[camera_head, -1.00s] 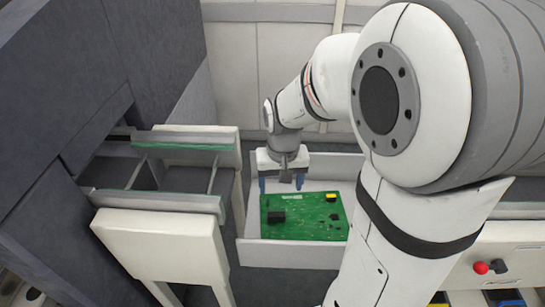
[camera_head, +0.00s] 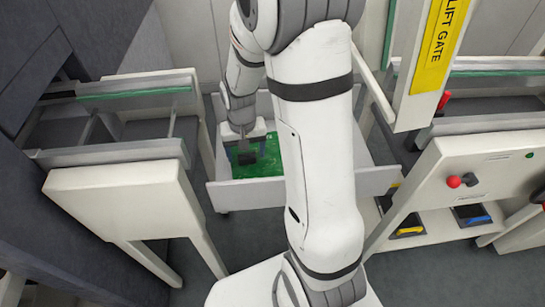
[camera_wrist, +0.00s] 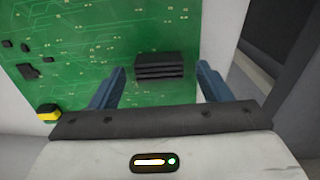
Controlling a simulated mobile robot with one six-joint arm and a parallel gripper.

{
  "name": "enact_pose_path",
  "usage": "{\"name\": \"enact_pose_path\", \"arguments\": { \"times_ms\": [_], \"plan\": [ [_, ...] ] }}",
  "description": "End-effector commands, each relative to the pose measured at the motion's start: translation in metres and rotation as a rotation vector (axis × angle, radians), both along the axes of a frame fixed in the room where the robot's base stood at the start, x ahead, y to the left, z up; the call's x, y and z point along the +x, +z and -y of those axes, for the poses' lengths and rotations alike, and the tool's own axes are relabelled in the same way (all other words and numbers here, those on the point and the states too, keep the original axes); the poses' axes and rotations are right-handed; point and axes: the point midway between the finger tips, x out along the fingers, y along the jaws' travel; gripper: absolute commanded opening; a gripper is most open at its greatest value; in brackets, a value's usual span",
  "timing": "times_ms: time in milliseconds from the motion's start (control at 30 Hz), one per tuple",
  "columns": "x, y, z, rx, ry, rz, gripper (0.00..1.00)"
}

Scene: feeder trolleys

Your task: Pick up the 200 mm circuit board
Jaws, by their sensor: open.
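The green circuit board (camera_head: 262,172) lies flat in a white open tray (camera_head: 238,196), partly hidden by my arm in the head view. In the wrist view the board (camera_wrist: 85,70) fills the upper left and middle, with a black ribbed block (camera_wrist: 160,67) and a small yellow-and-black part (camera_wrist: 48,113) on it. My gripper (camera_head: 247,152) is over the board near its left side. In the wrist view my gripper (camera_wrist: 162,80) has its two blue fingers apart, with the black block seen between them and nothing held. I cannot tell how high the fingertips are above the board.
A white-framed trolley with green-edged rails (camera_head: 115,155) stands left of the tray. On the right are a lift gate with a yellow sign (camera_head: 440,45), a panel with a red knob (camera_head: 454,181) and a low shelf with yellow and blue items. Tray walls surround the board.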

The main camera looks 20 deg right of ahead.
Motion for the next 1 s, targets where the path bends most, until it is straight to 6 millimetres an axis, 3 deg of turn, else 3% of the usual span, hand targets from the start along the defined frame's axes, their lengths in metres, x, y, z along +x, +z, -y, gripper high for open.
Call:
{"name": "enact_pose_path", "arguments": {
  "times_ms": [200, 1000],
  "plan": [
    [0.0000, 0.0001, 0.0003, 0.000, 0.000, 0.000, 0.70],
    [0.0002, 0.0008, 0.0009, 0.000, -0.002, 0.001, 0.07]
  ]
}}
